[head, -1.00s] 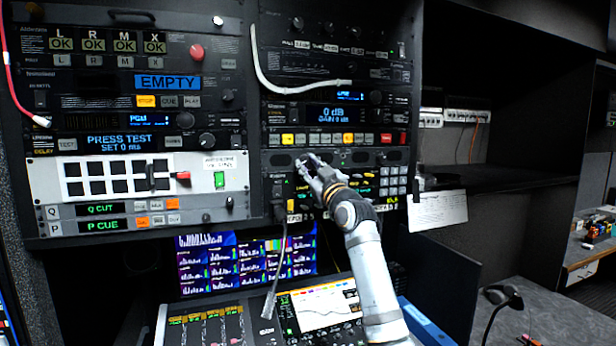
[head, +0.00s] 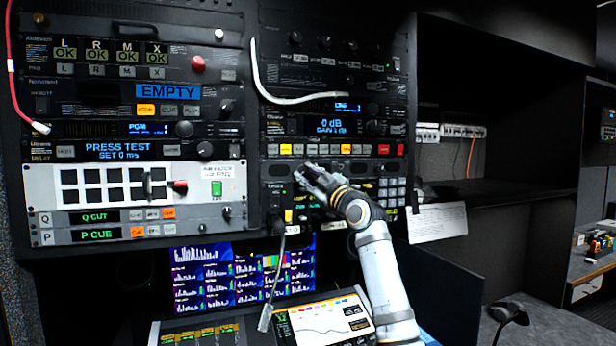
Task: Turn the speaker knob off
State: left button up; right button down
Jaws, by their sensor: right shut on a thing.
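My right gripper (head: 306,175) is at the right-hand rack in the head view, with its fingertips against the panel that has a row of dark oval grilles (head: 335,169). It is shut on a small knob there, which the fingers hide. I cannot read the knob's label or its pointer. My right arm comes up from the lower right and covers part of the panel below. My left gripper is not in view.
A white cable (head: 285,99) hangs over the upper right rack. A grey cable (head: 277,265) hangs below the gripper. A lit mixing console (head: 325,318) and a meter screen (head: 205,277) are below. A dark shelf (head: 490,190) is at right.

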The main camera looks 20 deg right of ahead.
jog(key=c, duration=1.1)
grip_release()
jog(key=shift+o, duration=0.2)
jog(key=shift+s, duration=0.1)
jog(key=v, duration=1.2)
